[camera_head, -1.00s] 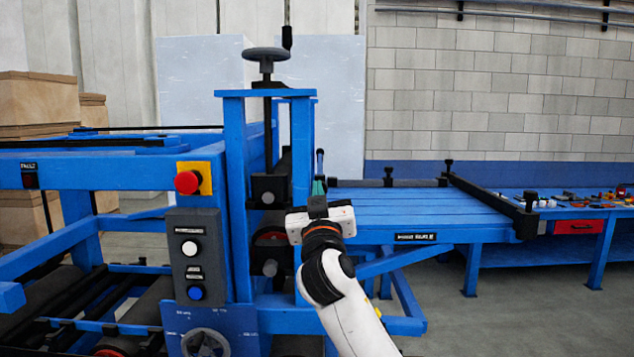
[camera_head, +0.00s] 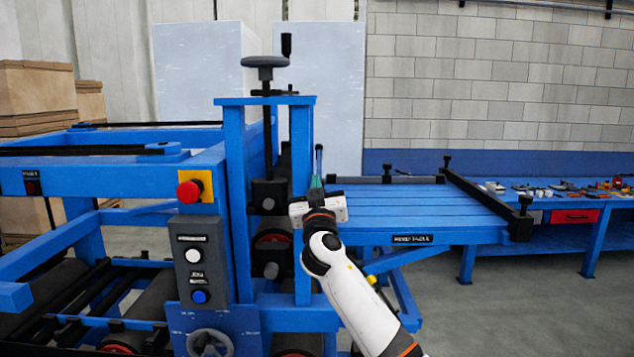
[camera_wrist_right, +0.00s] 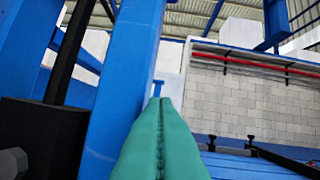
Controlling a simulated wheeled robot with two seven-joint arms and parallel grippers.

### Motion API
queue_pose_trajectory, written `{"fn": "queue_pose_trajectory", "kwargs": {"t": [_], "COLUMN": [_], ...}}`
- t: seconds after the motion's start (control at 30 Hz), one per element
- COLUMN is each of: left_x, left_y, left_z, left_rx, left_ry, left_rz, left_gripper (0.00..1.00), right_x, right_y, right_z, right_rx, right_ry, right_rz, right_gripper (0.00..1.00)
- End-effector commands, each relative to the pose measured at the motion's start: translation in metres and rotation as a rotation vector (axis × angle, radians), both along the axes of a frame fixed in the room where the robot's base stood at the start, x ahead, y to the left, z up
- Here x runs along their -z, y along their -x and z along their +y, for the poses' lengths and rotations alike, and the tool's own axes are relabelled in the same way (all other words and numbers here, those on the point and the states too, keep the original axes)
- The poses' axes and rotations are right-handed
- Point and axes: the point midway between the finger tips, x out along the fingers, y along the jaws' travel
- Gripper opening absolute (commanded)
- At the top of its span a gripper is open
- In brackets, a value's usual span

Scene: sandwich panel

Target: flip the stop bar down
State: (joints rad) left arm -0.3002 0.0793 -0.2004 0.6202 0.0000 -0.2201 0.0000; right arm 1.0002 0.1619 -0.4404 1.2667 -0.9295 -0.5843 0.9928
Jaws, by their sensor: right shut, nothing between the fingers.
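My right gripper (camera_head: 315,181) has teal fingers pointing up and away, close to the right blue post of the press frame. Its fingers are pressed together and empty, as the right wrist view (camera_wrist_right: 160,108) also shows. A slim upright piece (camera_head: 319,155) stands just beyond the fingertips. In the right wrist view its blue T-shaped top (camera_wrist_right: 157,84) shows past the tips; I cannot tell whether they touch. A black bar with upright knobs (camera_head: 485,190) lies across the right end of the blue table. I cannot tell which is the stop bar. My left gripper is out of view.
The blue frame post (camera_head: 301,150) stands close left of the right gripper. The slatted blue table (camera_head: 420,205) extends right, with a black rail (camera_head: 390,180) along its back. A red button (camera_head: 188,191) and a control box (camera_head: 200,262) are at left.

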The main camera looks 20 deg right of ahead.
Motion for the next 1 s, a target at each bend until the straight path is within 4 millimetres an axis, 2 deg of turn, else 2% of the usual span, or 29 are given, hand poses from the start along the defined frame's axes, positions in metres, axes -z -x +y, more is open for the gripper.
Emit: {"fn": "queue_pose_trajectory", "kwargs": {"t": [0.2, 0.57, 0.67, 1.0], "left_x": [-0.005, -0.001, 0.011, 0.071], "left_y": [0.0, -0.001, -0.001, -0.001], "left_z": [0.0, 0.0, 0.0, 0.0], "left_rx": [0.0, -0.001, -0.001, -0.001], "left_ry": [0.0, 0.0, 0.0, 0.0], "left_rz": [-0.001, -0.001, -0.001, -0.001], "left_gripper": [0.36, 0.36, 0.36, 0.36], "right_x": [0.011, 0.015, 0.025, 0.071], "right_y": [0.0, 0.0, 0.0, 0.0], "right_z": [-0.002, -0.002, -0.002, -0.002], "right_rx": [0.0, 0.0, 0.0, -0.001], "right_ry": [0.001, 0.0, -0.002, -0.002], "right_rz": [-0.001, -0.001, -0.001, 0.002], "right_gripper": [0.0, 0.0, 0.0, 0.0]}}
